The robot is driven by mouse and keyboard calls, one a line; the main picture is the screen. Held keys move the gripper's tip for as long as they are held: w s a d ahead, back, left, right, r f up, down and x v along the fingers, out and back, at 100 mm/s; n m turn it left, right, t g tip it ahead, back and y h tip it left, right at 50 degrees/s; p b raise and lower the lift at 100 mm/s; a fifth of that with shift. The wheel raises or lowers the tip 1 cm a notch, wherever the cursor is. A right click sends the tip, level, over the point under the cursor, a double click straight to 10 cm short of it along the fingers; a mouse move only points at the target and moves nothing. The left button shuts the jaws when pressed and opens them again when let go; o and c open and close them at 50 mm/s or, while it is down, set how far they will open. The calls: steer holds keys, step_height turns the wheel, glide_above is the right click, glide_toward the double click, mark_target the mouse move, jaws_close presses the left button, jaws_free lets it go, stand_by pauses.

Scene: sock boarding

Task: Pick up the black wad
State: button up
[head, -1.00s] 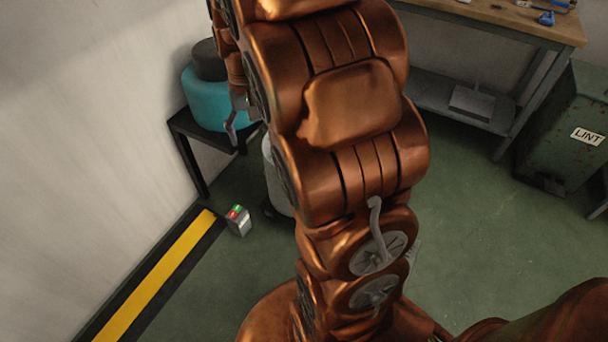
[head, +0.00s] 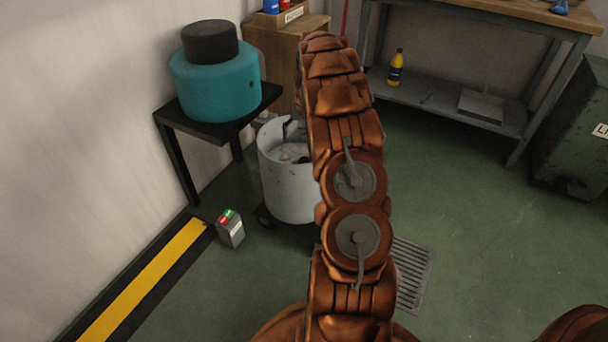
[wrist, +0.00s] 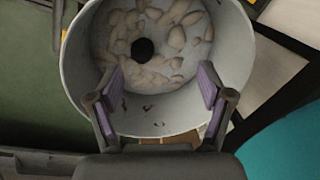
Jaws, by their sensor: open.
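The black wad (wrist: 142,48) is a small round dark lump in the wrist view. It lies among several pale lumps (wrist: 176,38) on the floor of a round light-grey bin (wrist: 234,45). The bin also shows in the head view (head: 286,190), left of my arm. My gripper (wrist: 161,88) is open and empty over the bin, its two purple-padded fingers wide apart. In the wrist view the wad is above the fingertips, a little left of the middle between them, and apart from both. In the head view I cannot make out the wad.
A black side table (head: 213,127) bearing a teal drum (head: 215,85) with a dark top stands left of the bin. A small grey box (head: 230,232) with red and green marks is on the floor nearby. A workbench (head: 490,14) stands at the back right. Green floor (head: 470,230) is clear at right.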

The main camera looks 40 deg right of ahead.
steer(key=b, duration=0.3)
glide_above(306, 158)
steer(key=s, duration=0.1)
steer(key=shift+m, duration=0.3)
step_height(306, 158, down, 8)
steer(key=shift+s+d+f, duration=0.1)
steer(key=shift+d+f, duration=0.05)
steer(key=shift+w+f, duration=0.2)
steer(key=shift+f, duration=0.85)
steer(key=f+b, duration=0.1)
steer(key=f, duration=0.1)
steer(key=w+f+b, duration=0.1)
steer(key=f, duration=0.1)
steer(key=shift+f+b, duration=0.2)
steer(key=shift+b, duration=0.2)
steer(key=shift+w+a+f, duration=0.1)
steer(key=shift+a+f, duration=0.15)
steer(key=shift+f, duration=0.15)
steer(key=shift+r, duration=0.1)
steer(key=c, duration=1)
